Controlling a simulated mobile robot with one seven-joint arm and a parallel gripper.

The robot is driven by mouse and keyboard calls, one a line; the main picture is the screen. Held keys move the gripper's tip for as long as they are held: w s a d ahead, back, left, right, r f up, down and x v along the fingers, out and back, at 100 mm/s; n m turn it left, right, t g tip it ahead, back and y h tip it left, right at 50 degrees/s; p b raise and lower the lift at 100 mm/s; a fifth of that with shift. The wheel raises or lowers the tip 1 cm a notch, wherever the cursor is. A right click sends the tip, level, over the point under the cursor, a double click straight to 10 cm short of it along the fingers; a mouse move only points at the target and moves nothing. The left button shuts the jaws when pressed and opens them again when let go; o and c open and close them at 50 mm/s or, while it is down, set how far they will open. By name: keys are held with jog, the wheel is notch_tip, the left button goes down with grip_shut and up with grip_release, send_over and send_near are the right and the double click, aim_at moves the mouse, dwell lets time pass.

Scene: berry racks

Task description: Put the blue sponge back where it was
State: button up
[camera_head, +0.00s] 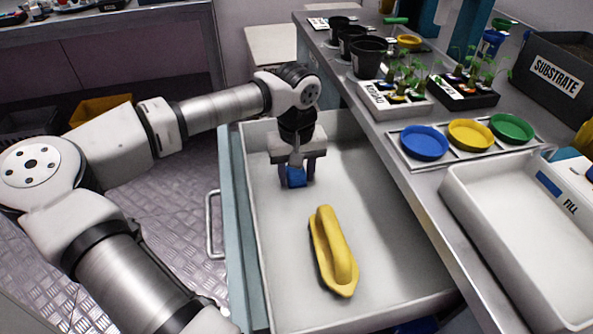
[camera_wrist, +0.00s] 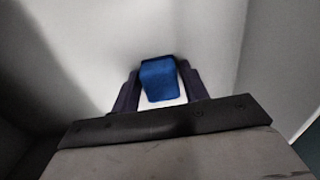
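The blue sponge (camera_head: 296,177) is a small blue block at the far end of the open drawer (camera_head: 377,255). My gripper (camera_head: 297,175) points down into the drawer with one finger on each side of the sponge. In the wrist view the sponge (camera_wrist: 158,80) sits between the two dark fingertips (camera_wrist: 160,84), which look closed against its sides. I cannot tell whether it touches the drawer floor or is slightly above it.
A yellow handled tool (camera_head: 334,252) lies in the drawer nearer to me. The counter on the right holds a white fill tray (camera_head: 462,212), blue, yellow and green dishes (camera_head: 470,134), seedling racks (camera_head: 397,103) and black pots (camera_head: 368,58). The drawer's handle (camera_head: 211,225) is on the left.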

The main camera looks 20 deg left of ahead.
aim_at(296, 171)
jog(key=shift+o, duration=1.1)
notch_tip(296, 171, up, 12)
jog(key=p, duration=0.1)
jog(key=shift+r, duration=0.25)
